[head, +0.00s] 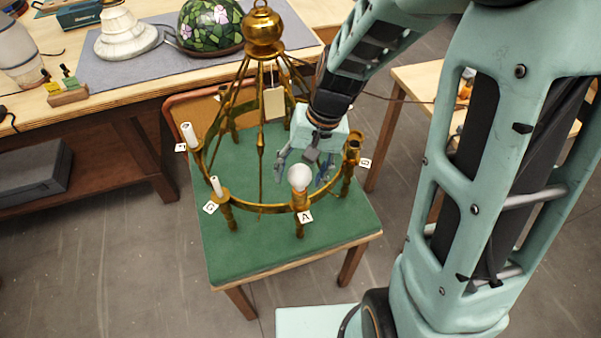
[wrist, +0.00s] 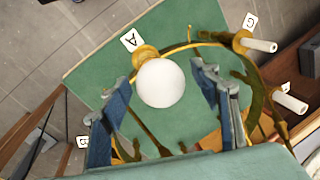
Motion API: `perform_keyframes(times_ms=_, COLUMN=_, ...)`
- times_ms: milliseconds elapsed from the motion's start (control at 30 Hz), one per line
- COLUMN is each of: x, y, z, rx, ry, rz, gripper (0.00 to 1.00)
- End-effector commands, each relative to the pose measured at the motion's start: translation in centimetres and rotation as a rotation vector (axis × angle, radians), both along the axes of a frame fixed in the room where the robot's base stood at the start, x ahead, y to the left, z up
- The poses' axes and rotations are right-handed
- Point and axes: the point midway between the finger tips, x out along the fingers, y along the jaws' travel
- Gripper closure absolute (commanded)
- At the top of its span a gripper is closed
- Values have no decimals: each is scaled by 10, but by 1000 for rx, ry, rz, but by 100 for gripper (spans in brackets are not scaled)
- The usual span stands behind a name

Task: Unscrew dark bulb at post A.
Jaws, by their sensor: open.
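A white round bulb (head: 299,177) sits in the brass socket at post A, beside the tag marked A (head: 305,217), at the front of the brass chandelier (head: 262,208). The wrist view also shows the bulb (wrist: 160,83) with tag A (wrist: 131,40) just beyond it. My gripper (head: 305,172) is open behind the bulb in the head view. In the wrist view its two blue-grey fingers (wrist: 160,105) are spread to the left and right of the bulb, with gaps on both sides. Its fingertips are partly hidden behind the bulb in the head view.
The chandelier stands on a green-topped table (head: 265,258). Candle-like posts stand at left, including one tagged G (head: 217,186). Brass chandelier arms and a hanging tag (head: 274,102) are close to my wrist. A workbench (head: 130,90) at back left holds a stained-glass shade (head: 211,27).

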Motion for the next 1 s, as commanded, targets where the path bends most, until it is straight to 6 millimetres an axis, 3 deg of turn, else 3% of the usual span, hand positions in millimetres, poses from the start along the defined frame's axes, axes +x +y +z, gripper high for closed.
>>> perform_keyframes(times_ms=67, x=0, y=0, z=0, rx=0, ry=1, rz=1, gripper=45)
perform_keyframes(times_ms=400, x=0, y=0, z=0, rx=0, ry=1, rz=4, gripper=83)
perform_keyframes(times_ms=567, x=0, y=0, z=-2, rx=0, ry=2, rz=59, gripper=83)
perform_keyframes(times_ms=1000, x=1, y=0, z=0, rx=1, ry=3, rz=652, gripper=83)
